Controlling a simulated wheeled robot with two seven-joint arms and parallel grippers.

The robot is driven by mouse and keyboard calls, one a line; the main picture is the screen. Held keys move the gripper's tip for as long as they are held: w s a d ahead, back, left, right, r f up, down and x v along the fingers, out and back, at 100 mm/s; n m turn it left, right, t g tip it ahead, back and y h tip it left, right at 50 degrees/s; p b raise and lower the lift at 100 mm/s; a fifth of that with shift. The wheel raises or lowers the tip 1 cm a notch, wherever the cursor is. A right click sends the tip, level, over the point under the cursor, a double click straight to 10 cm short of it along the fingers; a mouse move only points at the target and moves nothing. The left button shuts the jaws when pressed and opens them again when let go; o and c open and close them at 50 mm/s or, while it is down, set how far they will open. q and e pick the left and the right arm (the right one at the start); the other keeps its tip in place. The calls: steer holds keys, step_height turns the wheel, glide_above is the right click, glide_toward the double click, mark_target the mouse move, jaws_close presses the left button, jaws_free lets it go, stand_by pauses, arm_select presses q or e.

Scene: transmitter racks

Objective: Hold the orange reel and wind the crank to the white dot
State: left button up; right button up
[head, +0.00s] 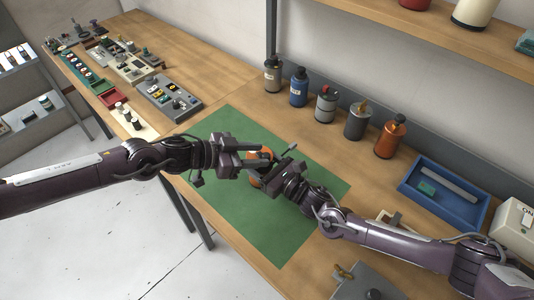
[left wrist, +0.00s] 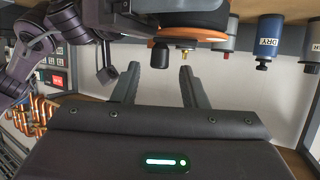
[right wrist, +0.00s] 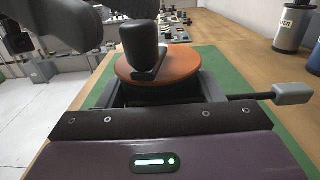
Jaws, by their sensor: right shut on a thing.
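The orange reel (head: 258,156) is over the green mat, partly hidden between my two grippers. In the right wrist view its orange disc (right wrist: 180,66) lies flat, with a black crank knob (right wrist: 139,43) standing on a dark crank arm. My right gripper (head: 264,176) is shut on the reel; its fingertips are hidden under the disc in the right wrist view. My left gripper (head: 248,162) is beside the reel. In the left wrist view its fingers (left wrist: 158,88) are apart and empty, with the black knob (left wrist: 160,54) just beyond them. I cannot make out the white dot.
The green mat (head: 225,125) covers the table middle. Several bottles, including an orange one (head: 390,138), line the back. A blue tray (head: 447,193) stands at the right. Control panels (head: 167,97) fill the far left. A shelf (head: 440,30) overhangs at upper right.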

mark_target(265, 155)
arm_select(q)
steer(key=shift+x, duration=1.75)
jaws_close()
